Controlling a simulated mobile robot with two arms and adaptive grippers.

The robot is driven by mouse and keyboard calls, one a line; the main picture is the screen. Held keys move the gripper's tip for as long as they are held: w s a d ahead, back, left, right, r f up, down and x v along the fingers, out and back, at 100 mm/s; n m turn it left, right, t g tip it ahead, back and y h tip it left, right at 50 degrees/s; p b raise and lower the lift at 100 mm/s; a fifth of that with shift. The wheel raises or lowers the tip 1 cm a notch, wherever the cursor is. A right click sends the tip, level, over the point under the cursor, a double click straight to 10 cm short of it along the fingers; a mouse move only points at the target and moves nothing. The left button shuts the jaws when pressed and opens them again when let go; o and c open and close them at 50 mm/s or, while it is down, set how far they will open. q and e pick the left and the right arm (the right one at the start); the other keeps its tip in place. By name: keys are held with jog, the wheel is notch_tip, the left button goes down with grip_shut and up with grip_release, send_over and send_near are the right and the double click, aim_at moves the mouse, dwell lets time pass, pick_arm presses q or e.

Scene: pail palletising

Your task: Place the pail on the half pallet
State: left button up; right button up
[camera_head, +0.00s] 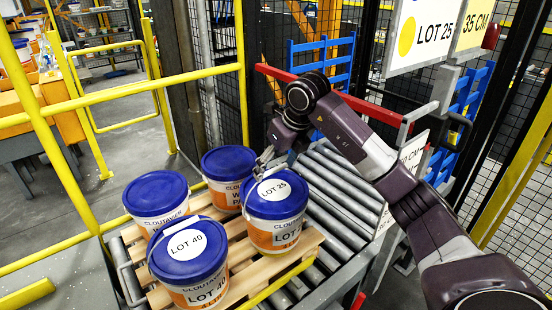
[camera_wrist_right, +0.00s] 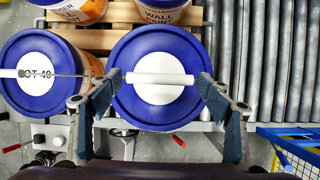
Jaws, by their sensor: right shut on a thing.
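The pail marked LOT 25 (camera_head: 277,208), orange and white with a blue lid, is upright at the right corner of the wooden half pallet (camera_head: 313,238). I cannot tell whether its base touches the boards. My right gripper (camera_head: 264,163) is above its lid, shut on the pail's handle. In the right wrist view the fingers (camera_wrist_right: 160,79) stand at both ends of the white handle grip, over the blue lid (camera_wrist_right: 160,112). The LOT 40 pail (camera_head: 190,270) stands at the near left of the pallet, close beside it. My left gripper is not in view.
Two more blue-lidded pails stand on the pallet, one at the left (camera_head: 155,195) and one at the back (camera_head: 228,165). Conveyor rollers (camera_head: 345,195) run under and beside the pallet. Yellow rails (camera_head: 120,98) and a signed mesh fence (camera_head: 430,35) stand around.

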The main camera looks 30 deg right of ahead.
aim_at(271, 187)
jog(key=shift+a+f, duration=0.15)
jog(key=shift+f, duration=0.7)
jog(key=shift+w+f+p, duration=0.1)
jog(key=shift+f+p, duration=0.2)
jog(key=shift+f, duration=0.35)
jog(key=o, duration=2.1)
jog(key=shift+s+f, duration=0.1)
jog(key=shift+s, duration=0.15)
jog(key=b+v, duration=0.2)
jog(key=v, duration=1)
